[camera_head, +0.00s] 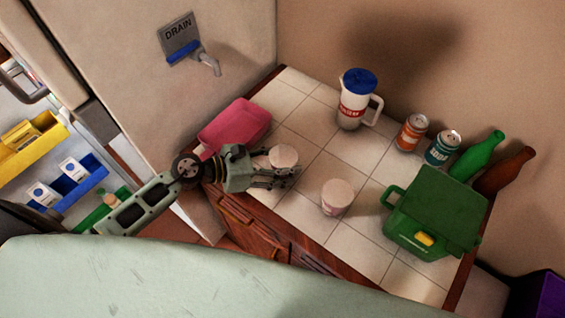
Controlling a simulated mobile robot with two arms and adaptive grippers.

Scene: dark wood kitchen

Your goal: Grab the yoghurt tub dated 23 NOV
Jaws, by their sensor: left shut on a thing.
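Two pale, round yoghurt tubs are on the tiled counter (309,176). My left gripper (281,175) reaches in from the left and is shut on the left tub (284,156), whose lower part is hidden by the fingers. I cannot tell whether this tub rests on the tiles or is slightly lifted. The other tub (337,196) stands upright to the right, apart from the gripper, with small reddish print on its side. No date can be read on either tub. My right gripper is not in view.
A pink tray (235,126) lies just behind my left gripper. A white jug with a blue lid (355,100), an orange can (411,133), a teal can (443,147) and two bottles (477,154) line the back. A green cool box (435,210) stands at right.

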